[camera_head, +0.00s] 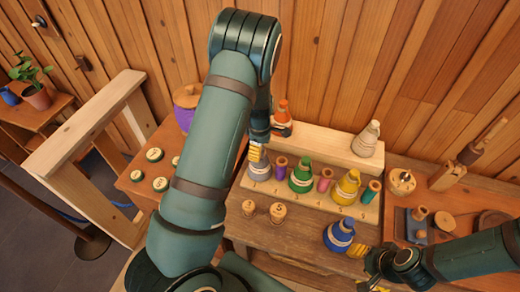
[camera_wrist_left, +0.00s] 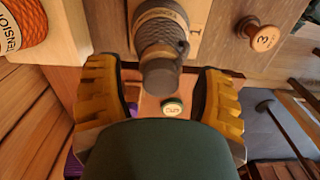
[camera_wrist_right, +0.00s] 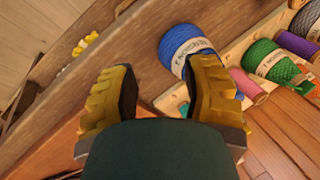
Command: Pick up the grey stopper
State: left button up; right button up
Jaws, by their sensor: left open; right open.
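A grey wound cone (camera_head: 259,172) with a pale label stands at the left end of the front row on the light wooden rack. Its darker grey rounded stopper-like top (camera_wrist_left: 160,78) shows in the left wrist view. My left gripper (camera_head: 257,153) is open just above the cone, and its fingers lie on either side of that top with gaps showing. In the head view the gripper hides the top. My right gripper (camera_head: 366,266) is open and empty near the table's front edge, beside a blue cone (camera_head: 339,236).
Green (camera_head: 301,176) and yellow (camera_head: 347,188) cones stand along the rack with small coloured spools between them. An orange cone (camera_head: 282,118) and a beige-grey cone (camera_head: 366,139) stand on the raised back step. Two wooden pegs (camera_head: 278,211) stand in front.

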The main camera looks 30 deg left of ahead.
pick_arm(q)
jog(key=c, duration=0.9)
jog(key=shift+r, duration=0.1)
